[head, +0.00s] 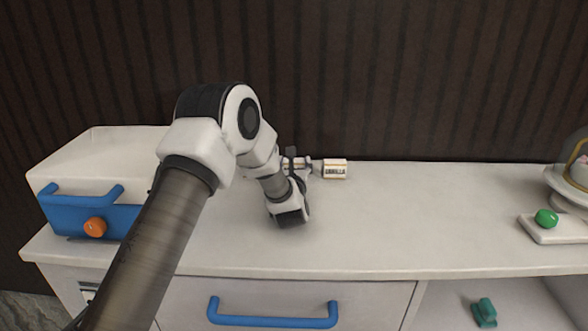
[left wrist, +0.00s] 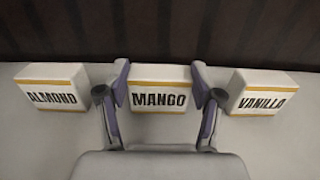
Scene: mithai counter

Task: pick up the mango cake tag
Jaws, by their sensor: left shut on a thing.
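The mango cake tag (left wrist: 159,98) is a white block with a yellow band and the word MANGO, seen in the left wrist view. My left gripper (left wrist: 160,103) is shut on it, with one finger on each side. The tag seems to be at the back of the counter, in line with its neighbours. In the head view my left gripper (head: 298,165) reaches down toward the back of the counter, and my own arm mostly hides the mango tag there. My right gripper is in neither view.
The vanilla tag (head: 335,169) stands just right of the gripper, and the almond tag (left wrist: 52,93) just left. A white box with a blue front (head: 125,219) is at the counter's left. A glass-domed stand (head: 570,185) is at the far right. The middle right of the counter (head: 440,215) is clear.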

